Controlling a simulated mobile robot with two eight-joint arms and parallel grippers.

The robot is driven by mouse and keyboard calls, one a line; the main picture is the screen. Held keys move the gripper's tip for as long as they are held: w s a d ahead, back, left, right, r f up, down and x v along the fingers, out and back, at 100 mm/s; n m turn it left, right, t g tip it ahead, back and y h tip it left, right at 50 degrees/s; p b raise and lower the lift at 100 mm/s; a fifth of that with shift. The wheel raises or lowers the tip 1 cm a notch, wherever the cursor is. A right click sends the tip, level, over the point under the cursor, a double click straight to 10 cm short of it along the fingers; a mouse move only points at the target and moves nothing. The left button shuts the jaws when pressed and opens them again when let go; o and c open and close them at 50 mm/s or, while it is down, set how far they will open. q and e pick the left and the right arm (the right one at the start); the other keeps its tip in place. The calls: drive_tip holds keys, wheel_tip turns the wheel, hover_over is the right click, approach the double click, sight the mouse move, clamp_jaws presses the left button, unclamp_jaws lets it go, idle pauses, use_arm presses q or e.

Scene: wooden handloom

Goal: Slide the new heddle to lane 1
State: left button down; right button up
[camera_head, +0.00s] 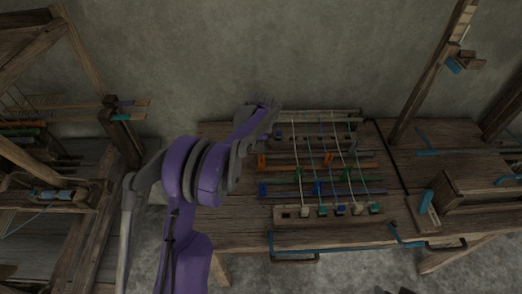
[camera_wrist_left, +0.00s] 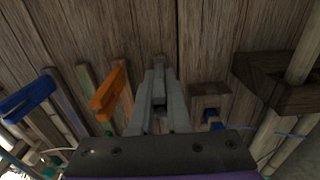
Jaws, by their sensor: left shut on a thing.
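My left gripper (camera_head: 268,108) reaches over the back left of the loom bed (camera_head: 235,207), behind the orange heddle (camera_head: 262,161). In the left wrist view its fingers (camera_wrist_left: 159,103) are close together around a small grey piece, taken as the new heddle's end; the fingers hide most of it. A grey tab (camera_head: 355,146) shows at the back right among the threads. The orange end (camera_wrist_left: 108,96) and blue end (camera_wrist_left: 27,100) show left of the fingers.
Several coloured threads (camera_head: 335,160) cross the heddles, down to a slotted front bar (camera_head: 290,212). A dark wooden block (camera_wrist_left: 275,82) with a rod stands right of the fingers in the left wrist view. A wooden post (camera_head: 435,70) rises at the right.

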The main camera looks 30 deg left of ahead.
sight(279, 156)
use_arm(q)
drive_tip(key=shift+w, duration=0.1)
idle(0.3)
drive_tip(key=w+d, duration=0.1)
drive_tip(key=d, duration=0.1)
drive_tip(key=w+d, duration=0.1)
drive_tip(key=d, duration=0.1)
drive_tip(key=w+d, duration=0.1)
drive_tip(key=d, duration=0.1)
drive_tip(key=shift+w, duration=0.3)
drive_tip(key=c, duration=0.9)
unclamp_jaws()
wheel_tip(279, 156, up, 11)
drive_tip(key=shift+f, duration=0.1)
